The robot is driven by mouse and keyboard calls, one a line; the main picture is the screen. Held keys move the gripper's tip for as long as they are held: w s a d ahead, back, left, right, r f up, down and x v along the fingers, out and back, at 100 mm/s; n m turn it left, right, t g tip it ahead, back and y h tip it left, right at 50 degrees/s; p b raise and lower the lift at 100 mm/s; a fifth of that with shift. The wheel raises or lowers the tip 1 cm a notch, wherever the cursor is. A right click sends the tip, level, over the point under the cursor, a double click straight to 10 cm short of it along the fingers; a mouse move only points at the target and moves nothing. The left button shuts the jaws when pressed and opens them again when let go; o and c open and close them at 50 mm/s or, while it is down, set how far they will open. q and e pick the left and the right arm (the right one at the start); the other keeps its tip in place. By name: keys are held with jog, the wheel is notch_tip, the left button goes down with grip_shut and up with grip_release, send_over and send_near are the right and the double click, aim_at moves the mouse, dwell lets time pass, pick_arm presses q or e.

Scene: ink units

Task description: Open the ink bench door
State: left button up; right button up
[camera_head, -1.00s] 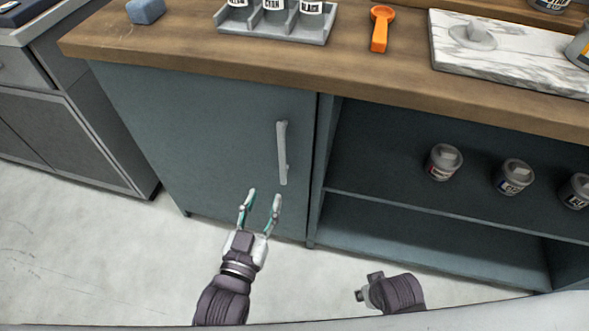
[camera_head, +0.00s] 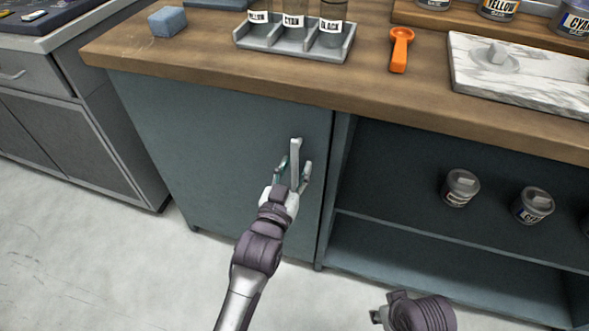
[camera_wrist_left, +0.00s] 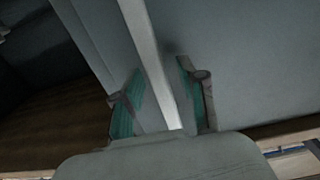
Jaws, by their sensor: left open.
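The ink bench door (camera_head: 225,155) is a blue-grey panel under the wooden top, and it is shut. Its light grey vertical handle (camera_head: 295,152) is near the door's right edge. My left gripper (camera_head: 293,168) is open at the handle, with one finger on each side of it; the fingers hide the lower handle. In the left wrist view the handle (camera_wrist_left: 148,60) runs between the two green-padded fingers, with gaps showing on both sides. My right gripper (camera_head: 380,316) shows only in part at the bottom, and its fingers cannot be made out.
Right of the door is an open shelf (camera_head: 400,240) with several lidded ink jars, one of them nearest (camera_head: 460,188). On the top stand a bottle rack (camera_head: 290,45), an orange scoop (camera_head: 400,50), a blue block (camera_head: 167,22) and a marble slab (camera_head: 520,85). Bare floor lies in front.

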pick_arm(q)
grip_shut()
jog(key=shift+s, duration=0.15)
dwell(0.4)
